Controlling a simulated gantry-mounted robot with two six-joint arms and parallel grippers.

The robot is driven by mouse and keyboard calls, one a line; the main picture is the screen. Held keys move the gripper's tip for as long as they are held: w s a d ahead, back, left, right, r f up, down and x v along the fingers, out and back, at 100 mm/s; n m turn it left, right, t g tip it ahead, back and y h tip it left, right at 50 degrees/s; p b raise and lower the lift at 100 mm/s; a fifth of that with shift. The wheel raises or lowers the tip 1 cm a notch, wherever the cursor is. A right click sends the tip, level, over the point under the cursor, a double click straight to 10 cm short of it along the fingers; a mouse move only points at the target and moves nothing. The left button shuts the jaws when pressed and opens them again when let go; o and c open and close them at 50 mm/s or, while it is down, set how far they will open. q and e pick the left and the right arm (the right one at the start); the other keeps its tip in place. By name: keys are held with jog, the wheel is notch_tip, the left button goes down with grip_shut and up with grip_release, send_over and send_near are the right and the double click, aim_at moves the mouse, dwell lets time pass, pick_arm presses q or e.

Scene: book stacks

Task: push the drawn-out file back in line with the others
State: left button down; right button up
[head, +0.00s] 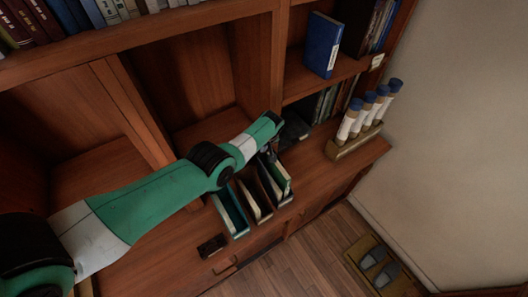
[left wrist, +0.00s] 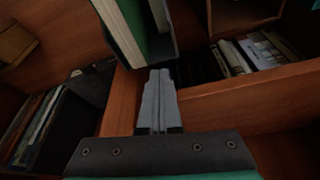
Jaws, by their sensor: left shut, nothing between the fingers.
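Several upright files stand in holders on the cabinet ledge in the head view: a teal one (head: 231,211) at the left, a brown one (head: 263,192) in the middle and a green one (head: 279,176) at the right. A green file with pale page edges (left wrist: 133,28) also shows at the top of the left wrist view, in a dark holder. I cannot tell for sure which file is drawn out. My left gripper (left wrist: 159,76) is shut and empty, its tips just below that holder in the picture; contact is unclear. My right gripper is not in view.
A wooden rack with several blue-capped tubes (head: 368,112) stands right of the files. A blue binder (head: 322,45) stands on the shelf above. A small dark box (head: 212,246) lies at the ledge's front left. A mat with slippers (head: 375,262) lies on the floor.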

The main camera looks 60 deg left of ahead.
pick_arm(q)
jog(key=b+x, duration=0.2)
jog(key=x, duration=0.1)
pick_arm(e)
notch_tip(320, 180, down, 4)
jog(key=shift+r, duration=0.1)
pick_arm(q)
jog(key=shift+r, duration=0.1)
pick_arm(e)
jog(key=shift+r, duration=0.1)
pick_arm(q)
jog(key=d+p, duration=0.2)
jog(key=shift+s+p, duration=0.2)
jog(key=shift+p, duration=0.2)
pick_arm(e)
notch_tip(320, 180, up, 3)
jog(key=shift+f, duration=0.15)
